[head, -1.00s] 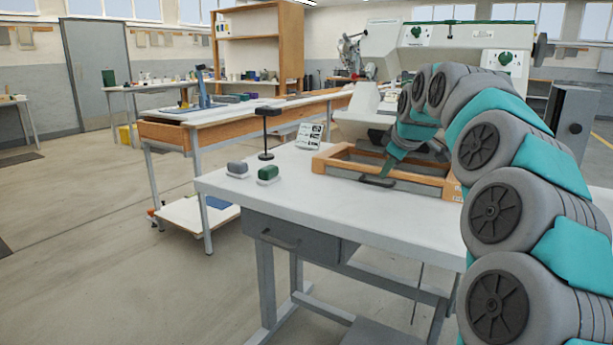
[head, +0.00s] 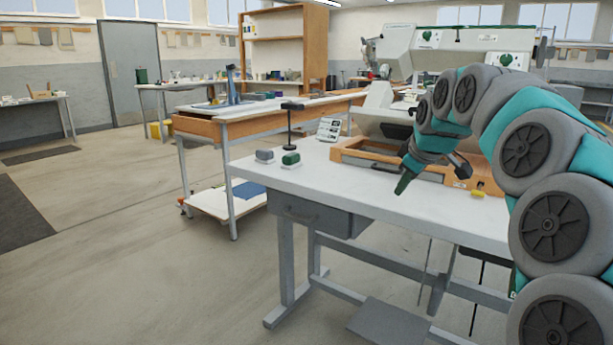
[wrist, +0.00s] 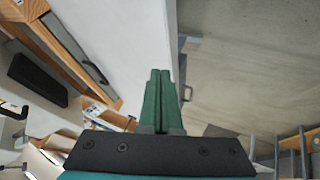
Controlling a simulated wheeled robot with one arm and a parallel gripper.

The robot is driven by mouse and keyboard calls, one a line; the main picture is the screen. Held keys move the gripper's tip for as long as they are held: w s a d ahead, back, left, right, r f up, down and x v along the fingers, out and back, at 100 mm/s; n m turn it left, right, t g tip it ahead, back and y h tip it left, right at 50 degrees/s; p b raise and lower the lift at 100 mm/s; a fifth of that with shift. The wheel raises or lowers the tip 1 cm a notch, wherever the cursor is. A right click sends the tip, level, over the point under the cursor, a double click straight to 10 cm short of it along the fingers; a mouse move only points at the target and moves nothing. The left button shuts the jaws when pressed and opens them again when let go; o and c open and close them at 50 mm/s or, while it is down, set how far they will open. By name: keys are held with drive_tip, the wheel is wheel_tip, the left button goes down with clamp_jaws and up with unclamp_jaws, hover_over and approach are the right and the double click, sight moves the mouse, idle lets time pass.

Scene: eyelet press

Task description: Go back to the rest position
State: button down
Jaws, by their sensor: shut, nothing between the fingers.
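My gripper (head: 404,184) is in the head view, above the front part of the white table, in front of the wooden tray. Its green fingers point down and to the left. In the wrist view my gripper (wrist: 160,75) shows its two green fingers side by side, shut with nothing held. Below them are the white tabletop's edge and the floor.
The wooden tray (head: 372,160) sits on the white table (head: 330,183). A black stand (head: 291,125), a grey block (head: 264,155) and a green block (head: 291,158) stand at the table's left end. A small yellow piece (head: 477,194) lies near the tray. Open floor is at left.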

drive_tip(key=s+a+f+m+g, duration=0.15)
drive_tip(key=s+a+f, duration=0.3)
drive_tip(key=s, duration=0.55)
drive_tip(key=s+a+f+m+g, duration=0.1)
drive_tip(key=s+a+f+g, duration=0.2)
drive_tip(key=s+f, duration=0.45)
drive_tip(key=s+f+m+g, duration=0.2)
drive_tip(key=s+f, duration=0.4)
drive_tip(key=s, duration=0.8)
drive_tip(key=s+d+f+m+g+h, duration=0.1)
drive_tip(key=s+f+m, duration=0.3)
drive_tip(key=s, duration=1.1)
wheel_tip(320, 180, down, 2)
drive_tip(key=shift+f+m+g, duration=0.15)
drive_tip(key=shift+m+g, duration=0.2)
drive_tip(key=shift+g, duration=0.4)
